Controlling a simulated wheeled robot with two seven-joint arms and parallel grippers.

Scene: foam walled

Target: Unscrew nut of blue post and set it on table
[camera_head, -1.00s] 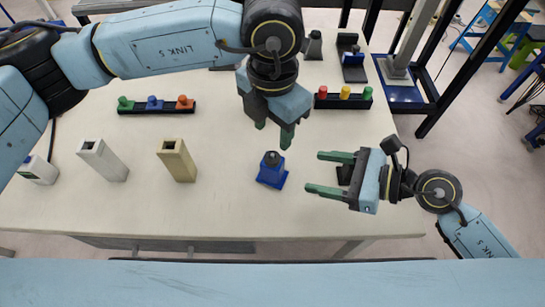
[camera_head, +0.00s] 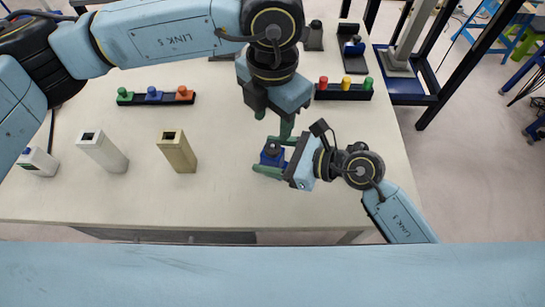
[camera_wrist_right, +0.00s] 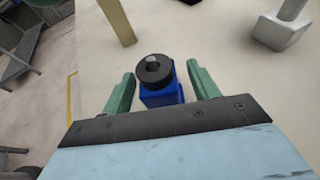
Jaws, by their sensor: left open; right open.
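The blue post (camera_head: 272,159) stands on the table (camera_head: 225,205) and is partly hidden by my right gripper in the head view. A black round nut (camera_wrist_right: 154,70) sits on top of the blue post (camera_wrist_right: 164,95) in the right wrist view. My right gripper (camera_head: 264,155) is open, with one green finger on each side of the post. In the wrist view its fingers (camera_wrist_right: 161,72) show gaps beside the blue body. My left gripper (camera_head: 273,122) is open and empty, pointing down just behind the post in the picture.
A tan hollow post (camera_head: 180,155), a white hollow post (camera_head: 108,155) and a small white block (camera_head: 38,162) stand at left. Black racks with coloured pegs lie behind, left (camera_head: 155,98) and right (camera_head: 343,92). The front table area is clear.

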